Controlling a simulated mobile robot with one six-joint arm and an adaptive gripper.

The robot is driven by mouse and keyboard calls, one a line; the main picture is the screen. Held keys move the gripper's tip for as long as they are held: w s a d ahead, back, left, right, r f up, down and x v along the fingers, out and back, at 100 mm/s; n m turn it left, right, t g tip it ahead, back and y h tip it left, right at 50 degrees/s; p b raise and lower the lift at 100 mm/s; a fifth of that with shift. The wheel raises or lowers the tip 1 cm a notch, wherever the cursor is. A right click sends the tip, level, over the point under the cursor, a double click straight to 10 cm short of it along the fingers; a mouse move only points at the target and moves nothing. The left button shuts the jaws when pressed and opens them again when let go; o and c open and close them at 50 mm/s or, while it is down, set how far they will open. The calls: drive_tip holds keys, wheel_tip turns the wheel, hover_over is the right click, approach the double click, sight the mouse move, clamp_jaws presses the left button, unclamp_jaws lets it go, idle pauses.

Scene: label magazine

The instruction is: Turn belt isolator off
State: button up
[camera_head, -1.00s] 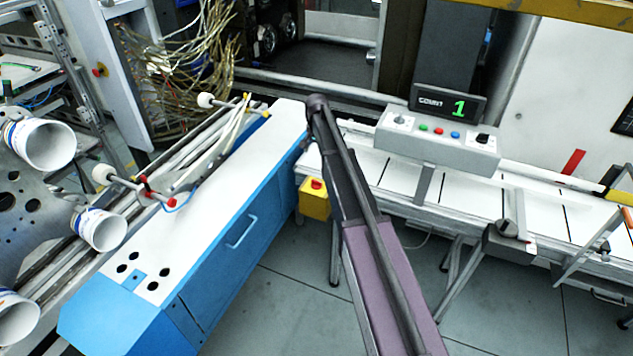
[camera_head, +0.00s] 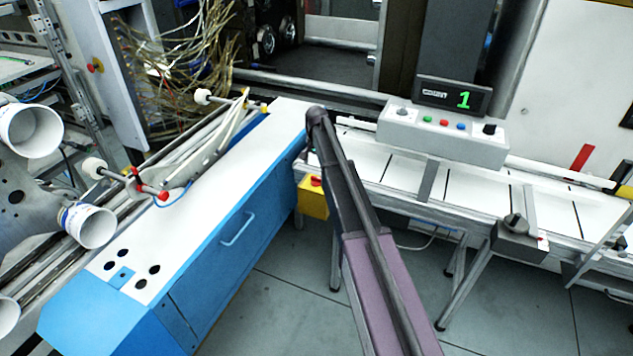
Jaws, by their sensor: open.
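A grey box with a dark rotary knob (camera_head: 516,223) is mounted on the front side of the conveyor at right. A second, smaller black knob (camera_head: 489,129) sits at the right end of the grey control panel (camera_head: 440,134) above the belt. No readable label shows which one is the belt isolator, and I cannot read either knob's position. My arm rises from the bottom edge to a dark joint left of the panel, apart from both knobs in the picture. My gripper does not show.
The white conveyor belt (camera_head: 404,175) runs behind my arm to the right. A blue cabinet (camera_head: 215,255) with a white top stands at left. A yellow box with a red button (camera_head: 315,184) sits between them. Grey floor (camera_head: 290,300) is clear in front.

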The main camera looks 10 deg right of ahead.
sight(316, 180)
drive_tip(key=shift+f+b, duration=2.55)
drive_tip(key=shift+f, duration=0.3)
drive_tip(key=c, duration=1.2)
